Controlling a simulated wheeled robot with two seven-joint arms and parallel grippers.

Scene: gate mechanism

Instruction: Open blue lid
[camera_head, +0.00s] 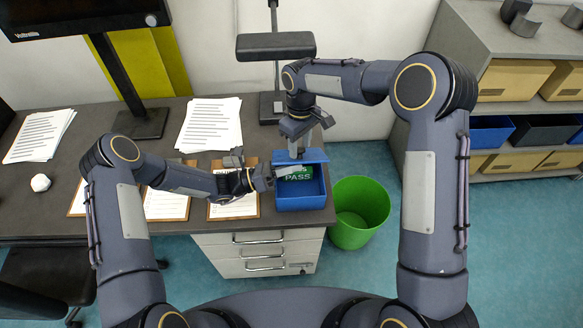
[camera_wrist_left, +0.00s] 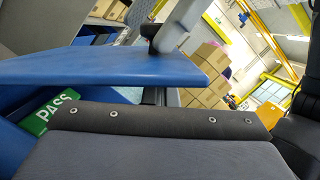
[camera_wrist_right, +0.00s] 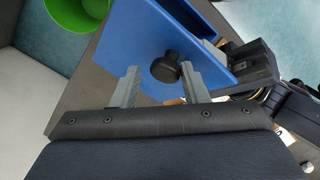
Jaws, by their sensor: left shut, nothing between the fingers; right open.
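The blue box (camera_head: 300,200) stands at the desk's right front corner, with a green PASS card (camera_head: 299,173) inside. Its blue lid (camera_head: 313,155) is raised at the back, leaving the front of the box open. My right gripper (camera_head: 297,154) is open above the lid; in the right wrist view its fingers stand on either side of the black knob (camera_wrist_right: 166,67). My left gripper (camera_head: 286,171) is shut and empty, at the left of the opening beneath the lid.
A green bin (camera_head: 359,211) stands on the floor right of the desk. Clipboards (camera_head: 235,204) and paper stacks (camera_head: 210,124) lie left of the box. A monitor (camera_head: 85,15) and a lamp (camera_head: 276,46) stand behind. Shelves (camera_head: 520,100) are at right.

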